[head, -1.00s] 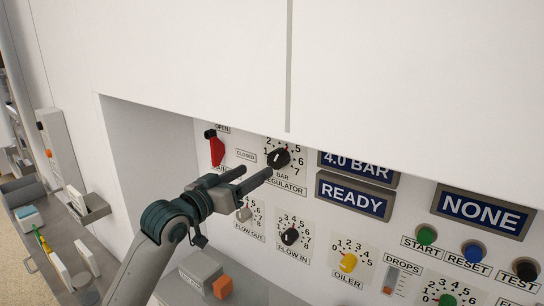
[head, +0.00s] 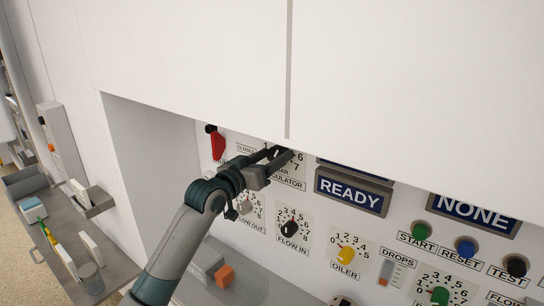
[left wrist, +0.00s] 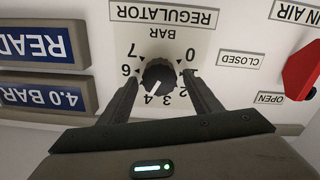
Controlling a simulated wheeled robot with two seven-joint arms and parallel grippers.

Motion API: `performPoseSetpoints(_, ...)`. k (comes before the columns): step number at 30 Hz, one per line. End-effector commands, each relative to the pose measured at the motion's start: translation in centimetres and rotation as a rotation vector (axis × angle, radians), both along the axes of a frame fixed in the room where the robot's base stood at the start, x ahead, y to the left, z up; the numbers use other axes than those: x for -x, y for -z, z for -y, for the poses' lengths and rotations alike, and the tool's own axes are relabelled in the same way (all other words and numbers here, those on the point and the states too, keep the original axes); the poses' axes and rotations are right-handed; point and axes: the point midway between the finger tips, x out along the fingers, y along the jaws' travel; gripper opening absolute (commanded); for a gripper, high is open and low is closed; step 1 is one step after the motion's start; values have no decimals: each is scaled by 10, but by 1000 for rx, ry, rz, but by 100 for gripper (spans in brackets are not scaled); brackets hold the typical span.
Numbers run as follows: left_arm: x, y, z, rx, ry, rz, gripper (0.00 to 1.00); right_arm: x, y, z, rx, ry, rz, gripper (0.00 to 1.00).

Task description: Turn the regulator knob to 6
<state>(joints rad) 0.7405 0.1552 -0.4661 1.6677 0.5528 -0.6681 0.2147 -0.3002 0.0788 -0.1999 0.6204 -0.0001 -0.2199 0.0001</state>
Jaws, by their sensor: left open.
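The regulator knob (left wrist: 160,74) is dark and round with a white pointer mark, seen upside down in the left wrist view. Its pointer is at about 4 on the printed dial. My left gripper (left wrist: 161,78) is open, one finger on each side of the knob; I cannot tell whether either finger touches it. In the head view, my left gripper (head: 281,153) covers most of the knob, and the overhanging white panel hides the top of the dial. The pressure display (left wrist: 42,95) reads 4.0 BAR. My right gripper is not in view.
A red lever (head: 218,145) stands left of the dial. Below are the black flow-in knob (head: 290,229) and yellow oiler knob (head: 346,255). Right of the dial is the READY display (head: 350,192). The white upper panel (head: 200,60) overhangs the controls closely.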

Motion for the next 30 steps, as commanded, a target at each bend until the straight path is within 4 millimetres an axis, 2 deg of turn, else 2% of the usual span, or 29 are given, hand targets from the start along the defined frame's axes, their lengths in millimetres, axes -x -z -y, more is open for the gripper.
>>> performPoseSetpoints(1, 0, 0, 0, 0, 0, 0, 58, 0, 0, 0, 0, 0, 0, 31)
performPoseSetpoints(6, 0, 0, 0, 0, 0, 0, 17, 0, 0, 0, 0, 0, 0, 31)
performPoseSetpoints(19, 0, 0, 0, -36, 0, 26, 17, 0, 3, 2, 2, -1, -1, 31)
performPoseSetpoints(30, 0, 0, 0, -213, 0, 156, 17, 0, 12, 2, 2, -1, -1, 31)
